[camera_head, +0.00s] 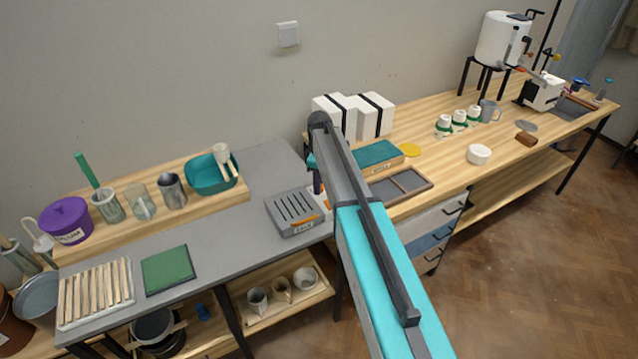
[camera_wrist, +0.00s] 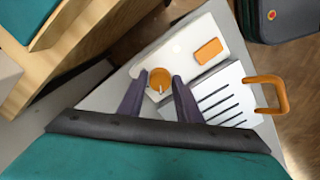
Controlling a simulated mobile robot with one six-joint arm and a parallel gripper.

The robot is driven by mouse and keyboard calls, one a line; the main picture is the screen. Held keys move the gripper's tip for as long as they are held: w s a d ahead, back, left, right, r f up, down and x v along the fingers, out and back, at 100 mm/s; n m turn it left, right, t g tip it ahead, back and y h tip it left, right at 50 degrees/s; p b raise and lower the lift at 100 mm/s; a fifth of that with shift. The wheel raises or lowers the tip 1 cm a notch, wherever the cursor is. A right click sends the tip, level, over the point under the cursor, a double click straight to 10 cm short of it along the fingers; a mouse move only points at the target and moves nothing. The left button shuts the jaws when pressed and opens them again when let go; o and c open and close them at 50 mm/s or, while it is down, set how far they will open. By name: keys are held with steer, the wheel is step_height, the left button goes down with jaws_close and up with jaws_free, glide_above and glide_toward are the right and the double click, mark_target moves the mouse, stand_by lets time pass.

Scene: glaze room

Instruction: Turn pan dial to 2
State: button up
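An orange round dial (camera_wrist: 159,83) with a pale pointer mark sits on a white panel (camera_wrist: 178,47) in the wrist view. Beside it on the same unit are an orange square (camera_wrist: 208,51) and a grey slotted plate (camera_wrist: 222,97) with an orange handle (camera_wrist: 268,94). My gripper (camera_wrist: 160,76) has its two dark fingers apart, one on each side of the dial. I cannot tell whether they touch it. In the head view the slotted unit (camera_head: 291,207) stands on the grey bench, and my arm hides the dial. The dial's numbers are too small to read.
White blocks (camera_head: 375,115) and a teal-topped wooden box (camera_head: 377,155) stand close behind my arm. To the left are a green square pad (camera_head: 168,270), a teal basin (camera_head: 211,175) and jars.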

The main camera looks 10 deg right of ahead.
steer(key=c, duration=0.6)
steer(key=shift+m, duration=0.4)
steer(key=m+b, duration=0.2)
steer(key=m, duration=0.3)
steer(key=shift+b, duration=0.35)
steer(key=m+b, duration=0.1)
steer(key=m, duration=0.5)
steer(key=shift+b, duration=0.3)
steer(key=o, duration=1.1)
